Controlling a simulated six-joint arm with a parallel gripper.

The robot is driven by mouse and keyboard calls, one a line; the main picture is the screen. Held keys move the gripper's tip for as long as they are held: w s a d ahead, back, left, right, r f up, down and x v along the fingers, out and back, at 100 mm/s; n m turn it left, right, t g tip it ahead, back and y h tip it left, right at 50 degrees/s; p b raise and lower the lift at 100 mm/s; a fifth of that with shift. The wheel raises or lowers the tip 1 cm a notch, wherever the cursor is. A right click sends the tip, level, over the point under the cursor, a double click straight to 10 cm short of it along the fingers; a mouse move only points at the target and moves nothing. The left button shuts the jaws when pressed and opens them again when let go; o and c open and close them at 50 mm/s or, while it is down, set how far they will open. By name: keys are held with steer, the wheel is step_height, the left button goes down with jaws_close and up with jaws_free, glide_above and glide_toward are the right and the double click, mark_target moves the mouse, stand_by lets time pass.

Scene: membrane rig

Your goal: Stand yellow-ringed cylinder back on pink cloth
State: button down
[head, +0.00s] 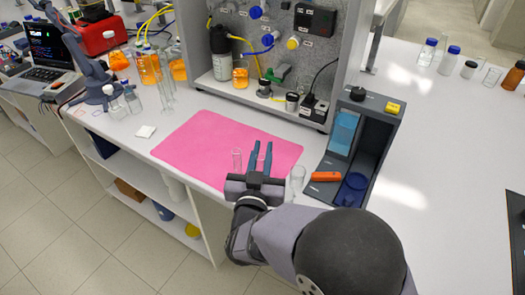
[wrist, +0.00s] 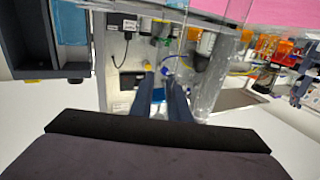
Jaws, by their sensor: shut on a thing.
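The pink cloth (head: 200,150) lies flat on the white bench, and a strip of it shows in the wrist view (wrist: 290,14). My gripper (head: 265,147) is over its front right part, its two fingers pointing toward the rig. The fingers are shut on a clear glass cylinder (head: 262,158), which is faint between them; its base is hard to make out. Another clear cylinder (head: 237,159) stands on the cloth just left of the fingers. A third clear cylinder (head: 297,178) stands right of the gripper by the cloth's edge. I cannot make out a yellow ring on any of them.
The rig panel (head: 275,50) rises behind the cloth. The cloth's left half is clear.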

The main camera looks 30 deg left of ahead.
steer(key=shift+f, duration=0.2)
steer(key=c, duration=1.7)
jaws_free()
steer(key=shift+r, duration=0.1)
steer(key=b+v, duration=0.2)
steer(key=v, duration=1)
steer(key=shift+r, duration=0.1)
